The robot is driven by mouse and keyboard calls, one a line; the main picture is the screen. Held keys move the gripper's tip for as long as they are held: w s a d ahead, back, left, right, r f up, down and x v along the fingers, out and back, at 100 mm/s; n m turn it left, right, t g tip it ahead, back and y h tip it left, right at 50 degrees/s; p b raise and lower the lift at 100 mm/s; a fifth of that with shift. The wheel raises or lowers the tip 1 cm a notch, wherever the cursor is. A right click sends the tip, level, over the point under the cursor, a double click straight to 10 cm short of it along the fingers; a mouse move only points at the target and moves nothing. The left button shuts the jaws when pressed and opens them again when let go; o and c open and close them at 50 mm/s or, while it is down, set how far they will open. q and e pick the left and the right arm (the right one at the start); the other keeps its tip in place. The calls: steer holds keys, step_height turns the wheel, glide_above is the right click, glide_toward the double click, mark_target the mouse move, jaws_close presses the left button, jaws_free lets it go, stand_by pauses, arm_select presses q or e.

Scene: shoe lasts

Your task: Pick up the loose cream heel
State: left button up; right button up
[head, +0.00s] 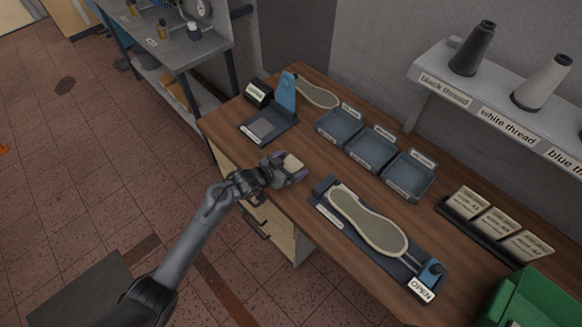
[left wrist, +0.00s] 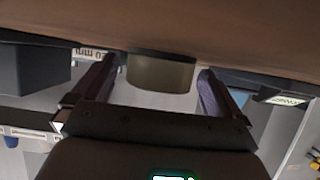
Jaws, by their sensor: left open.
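The loose cream heel (head: 292,162) sits on the wooden table near its front left edge. In the left wrist view the heel (left wrist: 160,73) is a short, rounded block resting on the brown tabletop, which fills the top of that picture. My left gripper (head: 289,169) is open, with its purple-grey fingers on either side of the heel. In the left wrist view the fingers of my left gripper (left wrist: 157,80) stand apart from the heel, with a narrow gap on each side. My right gripper is not in view.
A long holder (head: 327,213) with a shoe sole (head: 368,222) and an "OPEN" sign lies to the right. Blue-grey trays (head: 371,150) stand behind. A blue-backed fixture (head: 287,95) is at the back left. A green bin (head: 535,300) is at the lower right.

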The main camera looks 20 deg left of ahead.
arm_select(q)
steer(key=c, duration=1.1)
